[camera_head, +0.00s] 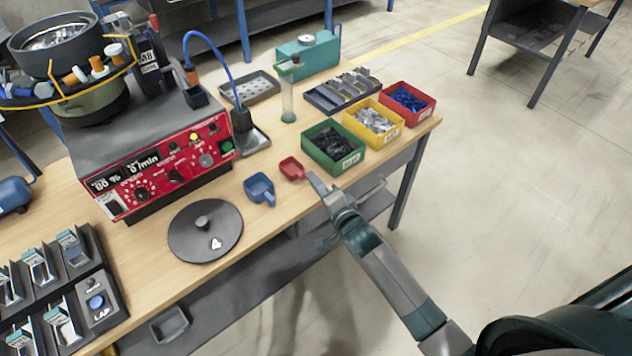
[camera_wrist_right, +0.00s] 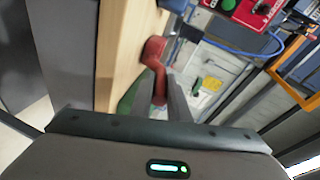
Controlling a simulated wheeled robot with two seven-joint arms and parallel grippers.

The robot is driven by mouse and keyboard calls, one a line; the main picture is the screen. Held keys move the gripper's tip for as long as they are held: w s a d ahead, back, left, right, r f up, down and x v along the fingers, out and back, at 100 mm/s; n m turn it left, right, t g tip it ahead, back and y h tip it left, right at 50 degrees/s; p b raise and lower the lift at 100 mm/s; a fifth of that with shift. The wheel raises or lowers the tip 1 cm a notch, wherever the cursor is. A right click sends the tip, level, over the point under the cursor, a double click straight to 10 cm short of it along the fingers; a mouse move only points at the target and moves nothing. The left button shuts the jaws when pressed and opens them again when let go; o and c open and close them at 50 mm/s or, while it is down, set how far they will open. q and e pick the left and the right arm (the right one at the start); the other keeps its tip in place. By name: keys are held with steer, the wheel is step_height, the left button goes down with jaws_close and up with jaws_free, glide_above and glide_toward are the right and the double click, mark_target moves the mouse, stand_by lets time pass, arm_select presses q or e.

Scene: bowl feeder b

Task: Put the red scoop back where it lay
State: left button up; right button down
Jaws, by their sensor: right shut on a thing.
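The red scoop (camera_head: 292,168) is at the front right part of the bench, right of the blue scoop (camera_head: 259,188) and left of the green bin (camera_head: 334,146). My right gripper (camera_head: 315,181) reaches in from the lower right and is shut on the red scoop's handle. In the right wrist view the red scoop (camera_wrist_right: 153,52) extends ahead from between the fingers (camera_wrist_right: 160,98). I cannot tell whether the scoop touches the bench top. My left gripper is not in view.
A yellow bin (camera_head: 372,122) and a red bin (camera_head: 407,101) stand behind the green bin. A dark round lid (camera_head: 205,230) lies on the bench at left, before the red feeder control box (camera_head: 160,168). Bare wood (camera_head: 290,200) lies along the front edge.

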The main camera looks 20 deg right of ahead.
steer(key=shift+f, duration=0.15)
steer(key=c, duration=1.7)
jaws_free()
